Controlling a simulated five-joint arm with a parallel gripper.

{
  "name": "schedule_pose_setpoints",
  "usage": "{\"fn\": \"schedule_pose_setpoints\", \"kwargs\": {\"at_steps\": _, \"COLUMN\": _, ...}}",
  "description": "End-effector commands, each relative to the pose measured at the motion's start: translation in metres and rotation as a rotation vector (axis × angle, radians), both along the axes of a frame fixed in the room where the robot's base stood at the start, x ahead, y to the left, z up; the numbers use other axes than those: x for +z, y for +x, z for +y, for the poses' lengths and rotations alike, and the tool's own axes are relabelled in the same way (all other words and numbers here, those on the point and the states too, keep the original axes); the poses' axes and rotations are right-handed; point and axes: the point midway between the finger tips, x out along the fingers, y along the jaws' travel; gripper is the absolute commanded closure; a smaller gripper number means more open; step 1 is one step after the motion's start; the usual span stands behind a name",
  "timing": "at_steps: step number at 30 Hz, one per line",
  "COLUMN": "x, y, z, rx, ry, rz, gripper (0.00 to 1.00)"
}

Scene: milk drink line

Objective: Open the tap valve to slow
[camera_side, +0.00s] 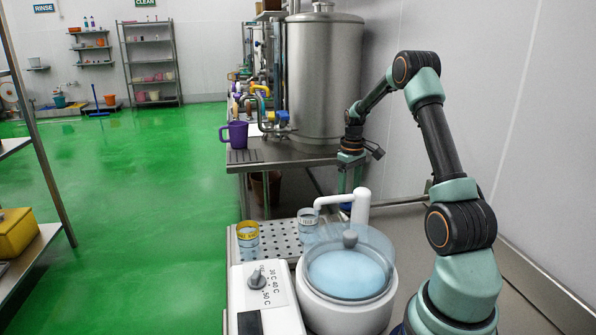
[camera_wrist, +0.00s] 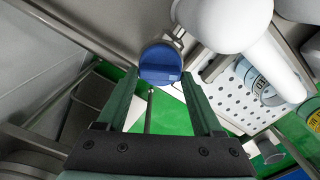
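In the side view, blue-and-yellow tap fittings (camera_side: 280,118) sit low on the steel tank (camera_side: 324,75); I cannot make out a valve setting. My gripper (camera_side: 349,190) points down behind the white spout (camera_side: 361,205), below and to the right of these fittings. A small blue part (camera_side: 346,207) also shows beside the spout; I cannot tell whether either blue part is the tap valve.
A purple jug (camera_side: 237,134) stands on the steel bench. Two cups, yellow-banded (camera_side: 247,234) and pale (camera_side: 308,222), stand on the perforated tray (camera_side: 275,241). A covered bowl (camera_side: 349,285) of pale blue liquid and a dial (camera_side: 257,279) are in front. The white spout (camera_wrist: 245,30) is close right of my fingers.

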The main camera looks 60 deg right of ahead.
Motion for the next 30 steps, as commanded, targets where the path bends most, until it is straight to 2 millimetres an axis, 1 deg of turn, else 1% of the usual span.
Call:
{"fn": "schedule_pose_setpoints", "kwargs": {"at_steps": 1, "x": 0.001, "y": 0.0, "z": 0.0, "rx": 0.0, "ry": -0.001, "rz": -0.001, "gripper": 0.1}}
{"fn": "schedule_pose_setpoints", "kwargs": {"at_steps": 2, "x": 0.001, "y": 0.0, "z": 0.0, "rx": 0.0, "ry": -0.001, "rz": -0.001, "gripper": 0.06}}
{"fn": "schedule_pose_setpoints", "kwargs": {"at_steps": 11, "x": 0.0, "y": 0.0, "z": 0.0, "rx": -0.001, "ry": 0.0, "rz": 0.0, "gripper": 0.06}}
{"fn": "schedule_pose_setpoints", "kwargs": {"at_steps": 14, "x": 0.006, "y": 0.0, "z": 0.0, "rx": -0.001, "ry": -0.001, "rz": -0.001, "gripper": 0.06}}
{"fn": "schedule_pose_setpoints", "kwargs": {"at_steps": 17, "x": 0.019, "y": 0.001, "z": -0.001, "rx": -0.001, "ry": -0.003, "rz": -0.002, "gripper": 0.06}}
{"fn": "schedule_pose_setpoints", "kwargs": {"at_steps": 24, "x": 0.068, "y": 0.001, "z": -0.001, "rx": -0.001, "ry": -0.004, "rz": -0.004, "gripper": 0.06}}
{"fn": "schedule_pose_setpoints", "kwargs": {"at_steps": 27, "x": 0.087, "y": 0.001, "z": -0.001, "rx": -0.001, "ry": -0.004, "rz": -0.004, "gripper": 0.06}}
{"fn": "schedule_pose_setpoints", "kwargs": {"at_steps": 30, "x": 0.102, "y": 0.001, "z": 0.0, "rx": 0.0, "ry": -0.003, "rz": -0.002, "gripper": 0.06}}
